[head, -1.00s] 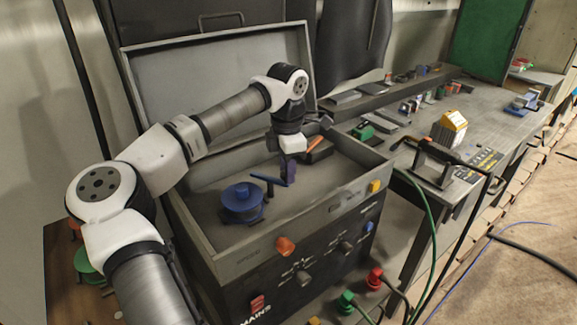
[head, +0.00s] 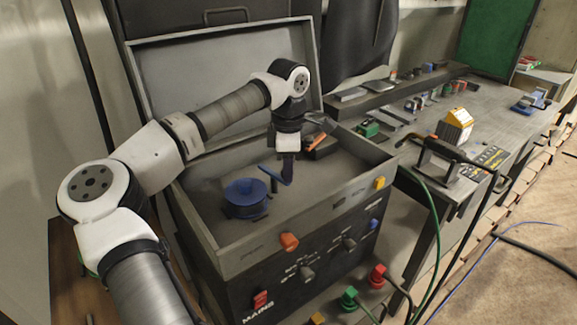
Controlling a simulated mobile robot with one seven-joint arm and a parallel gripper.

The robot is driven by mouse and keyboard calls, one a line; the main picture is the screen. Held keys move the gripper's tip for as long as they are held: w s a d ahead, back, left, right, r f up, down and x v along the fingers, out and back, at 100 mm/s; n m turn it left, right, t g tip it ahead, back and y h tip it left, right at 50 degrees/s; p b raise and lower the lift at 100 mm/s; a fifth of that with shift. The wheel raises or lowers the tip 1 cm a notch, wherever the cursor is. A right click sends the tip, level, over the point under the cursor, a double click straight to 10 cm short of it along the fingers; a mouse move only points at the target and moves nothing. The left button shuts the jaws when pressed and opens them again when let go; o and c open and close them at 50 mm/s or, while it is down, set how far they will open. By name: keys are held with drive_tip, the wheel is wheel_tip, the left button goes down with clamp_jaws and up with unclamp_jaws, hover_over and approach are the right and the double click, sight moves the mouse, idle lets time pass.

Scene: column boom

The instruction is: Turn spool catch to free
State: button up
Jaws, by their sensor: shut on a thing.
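The blue spool (head: 246,200) sits on the floor of the grey open box, left of my gripper. The spool catch looks like a thin dark-blue lever (head: 269,173) just right of the spool, slanting down from upper left to lower right. My gripper (head: 288,178) points down into the box and is shut on the lever's right end. The fingers partly hide that end, and the exact grip is too small to make out.
The grey box wall (head: 330,212) stands in front of my gripper, and the raised lid (head: 215,75) is behind my arm. An orange-handled item (head: 318,140) lies in the box close to the right of my gripper. A workbench (head: 490,125) stands to the right.

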drive_tip(key=o, duration=1)
drive_tip(key=shift+r, duration=0.1)
wheel_tip(320, 180, up, 14)
drive_tip(key=shift+f+b, duration=0.1)
drive_tip(key=shift+b, duration=0.85)
